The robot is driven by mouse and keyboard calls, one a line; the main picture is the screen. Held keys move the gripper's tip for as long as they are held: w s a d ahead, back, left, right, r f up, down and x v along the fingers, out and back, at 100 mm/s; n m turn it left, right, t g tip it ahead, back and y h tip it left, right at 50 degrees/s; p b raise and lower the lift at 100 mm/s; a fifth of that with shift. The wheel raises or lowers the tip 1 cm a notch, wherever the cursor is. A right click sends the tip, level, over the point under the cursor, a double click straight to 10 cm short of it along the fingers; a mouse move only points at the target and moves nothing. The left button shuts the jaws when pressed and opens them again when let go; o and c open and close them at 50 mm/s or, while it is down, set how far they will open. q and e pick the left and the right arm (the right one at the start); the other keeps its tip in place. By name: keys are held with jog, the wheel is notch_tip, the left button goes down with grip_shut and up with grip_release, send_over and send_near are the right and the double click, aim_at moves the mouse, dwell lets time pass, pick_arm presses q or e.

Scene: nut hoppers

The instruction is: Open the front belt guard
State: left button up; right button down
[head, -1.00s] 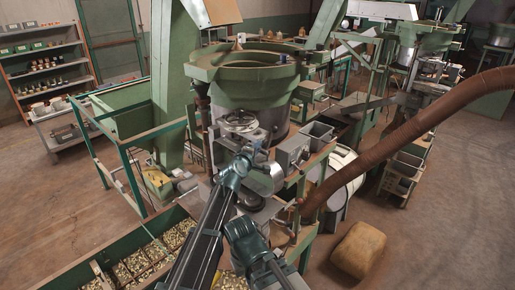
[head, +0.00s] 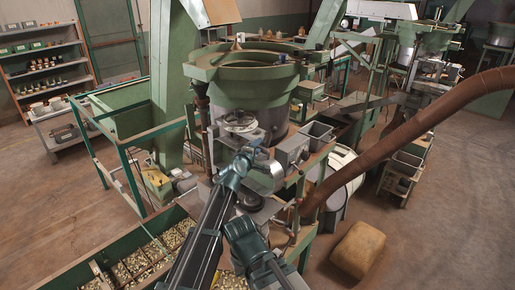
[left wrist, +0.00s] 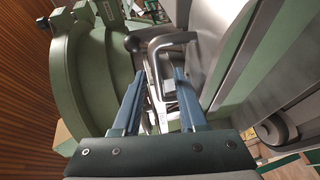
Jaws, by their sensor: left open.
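The belt guard appears to be the bare grey metal cover (head: 266,178) on the front of the near machine, just right of my left gripper. My left gripper (head: 252,150) is at the upper left of this cover in the head view. In the left wrist view its two blue fingers (left wrist: 159,88) are apart. A bent metal bar handle (left wrist: 172,38) lies just beyond and between the fingertips, beside a smooth grey metal surface (left wrist: 212,40). I cannot tell whether the fingers touch the handle.
A green-rimmed hopper bowl (head: 258,60) stands behind the gripper. A grey open box (head: 318,131) is to its right. A thick brown hose (head: 400,135) crosses the right side. A yellow sack (head: 357,250) lies on the floor. A green bin of nuts (head: 75,270) is at lower left.

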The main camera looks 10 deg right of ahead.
pick_arm(q)
jog(key=p+v, duration=0.2)
jog(key=v, duration=1.1)
jog(key=shift+s+a, duration=0.2)
jog(key=shift+s, duration=0.15)
jog(key=shift+r, duration=0.15)
jog(key=s+a+f+m+g+y, duration=0.3)
jog(key=s+a+f+m+g, duration=0.55)
jog(key=s+a+f, duration=0.35)
jog(key=s+a+f+m+g+y, duration=0.3)
jog(key=s+a+f+g+y, duration=0.25)
jog(key=s+a, duration=0.7)
jog(key=s+d+f+m+b, duration=0.2)
jog(key=d+f+b, duration=0.3)
jog(key=f+b, duration=0.6)
jog(key=s+d+f+m+b, duration=0.1)
jog(key=s+d+f+b, duration=0.2)
jog(key=f+b, duration=0.9)
jog(key=d+f, duration=0.1)
jog(key=d, duration=0.1)
jog(key=shift+d+f+m, duration=0.15)
jog(key=shift+d+m, duration=0.15)
jog(key=shift+m, duration=0.05)
jog(key=shift+s+y, duration=0.1)
jog(key=shift+y, duration=0.15)
